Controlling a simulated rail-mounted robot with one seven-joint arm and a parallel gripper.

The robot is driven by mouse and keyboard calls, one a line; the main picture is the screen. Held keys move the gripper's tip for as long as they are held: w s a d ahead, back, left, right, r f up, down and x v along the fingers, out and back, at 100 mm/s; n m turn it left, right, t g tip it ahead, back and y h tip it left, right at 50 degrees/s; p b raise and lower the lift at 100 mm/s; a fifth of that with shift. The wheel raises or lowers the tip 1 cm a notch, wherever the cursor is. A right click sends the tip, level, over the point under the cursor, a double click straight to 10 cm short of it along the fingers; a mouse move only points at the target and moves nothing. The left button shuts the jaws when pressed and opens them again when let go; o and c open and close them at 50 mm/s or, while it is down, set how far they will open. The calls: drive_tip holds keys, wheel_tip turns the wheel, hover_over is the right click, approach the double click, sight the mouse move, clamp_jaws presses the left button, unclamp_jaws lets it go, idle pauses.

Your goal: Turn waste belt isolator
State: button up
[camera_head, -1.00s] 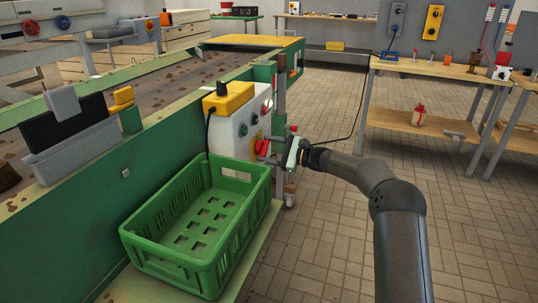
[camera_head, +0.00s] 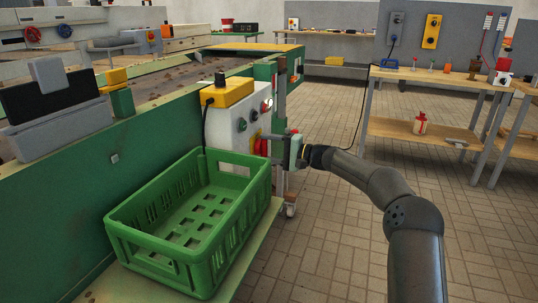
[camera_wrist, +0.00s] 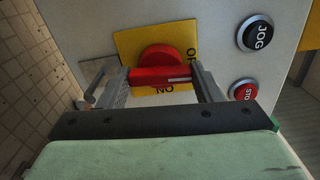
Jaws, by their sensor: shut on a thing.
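The waste belt isolator is a red rotary handle (camera_wrist: 163,72) on a yellow plate (camera_wrist: 128,43) marked ON and OFF. In the wrist view OFF reads sideways at the right and ON upside down below the handle. The handle bar lies across the picture, its white mark toward the right end. My gripper (camera_wrist: 165,77) is shut on the handle, one finger at each end of the bar. In the head view my gripper (camera_head: 272,146) reaches the red handle (camera_head: 264,145) from the right, on the white control box (camera_head: 226,128); its fingers partly hide the handle.
A black JOG button (camera_wrist: 258,34) and a red stop button (camera_wrist: 243,91) sit close right of the handle. A green crate (camera_head: 190,220) stands in front of the box. A grey post (camera_head: 281,110) is beside my gripper. Open tiled floor lies to the right.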

drive_tip(key=shift+n+b, duration=0.3)
drive_tip(key=shift+n, duration=0.2)
drive_tip(key=o, duration=1)
drive_tip(key=shift+d, duration=0.1)
drive_tip(key=shift+p+v, duration=2.45)
drive_tip(key=shift+v, duration=6.2)
drive_tip(key=shift+s, duration=0.15)
